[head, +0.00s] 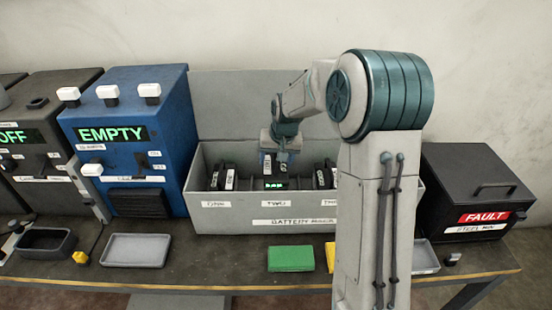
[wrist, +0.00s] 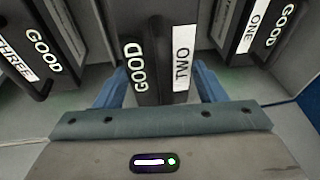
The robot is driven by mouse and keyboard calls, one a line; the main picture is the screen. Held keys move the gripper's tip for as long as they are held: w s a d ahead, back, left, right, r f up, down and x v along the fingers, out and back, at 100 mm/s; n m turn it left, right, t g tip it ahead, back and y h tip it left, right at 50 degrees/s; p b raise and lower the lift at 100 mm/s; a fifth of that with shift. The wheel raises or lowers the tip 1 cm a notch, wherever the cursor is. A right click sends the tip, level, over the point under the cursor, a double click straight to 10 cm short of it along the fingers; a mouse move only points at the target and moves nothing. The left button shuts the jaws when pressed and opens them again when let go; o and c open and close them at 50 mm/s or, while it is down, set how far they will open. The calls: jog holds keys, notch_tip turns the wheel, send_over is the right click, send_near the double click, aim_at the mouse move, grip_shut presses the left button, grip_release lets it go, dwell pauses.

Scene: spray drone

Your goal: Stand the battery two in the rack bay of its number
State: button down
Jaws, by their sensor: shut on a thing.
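My gripper (head: 281,150) reaches down into the grey battery rack (head: 290,222) over the middle bay, whose label reads TWO (head: 274,204). In the wrist view, my gripper (wrist: 158,88) has its blue fingers on either side of a dark battery marked GOOD and TWO (wrist: 158,55), shut on it. The battery looks upright and lined up with the middle bay. The rack front hides its lower end, so I cannot tell whether it touches the bay floor.
Battery one (head: 222,178) stands in the left bay and battery three (head: 322,178) in the right bay, both close beside my gripper. A blue machine reading EMPTY (head: 130,135) stands left, a black FAULT box (head: 475,190) right. A grey tray (head: 136,250) and green block (head: 291,259) lie in front.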

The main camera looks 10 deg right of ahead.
jog(key=shift+s+d+p+x, duration=0.1)
jog(key=shift+s+p+x, duration=0.1)
jog(key=shift+x, duration=0.65)
jog(key=shift+s+d+p+x, duration=0.1)
jog(key=shift+s+x, duration=0.1)
jog(key=shift+x, duration=0.65)
jog(key=shift+s+p+x, duration=0.1)
jog(key=shift+s+x, duration=0.05)
jog(key=shift+x, duration=0.75)
jog(key=shift+f, duration=0.15)
jog(key=shift+c, duration=1.5)
grip_release()
jog(key=shift+s+f, duration=0.1)
jog(key=shift+s, duration=0.05)
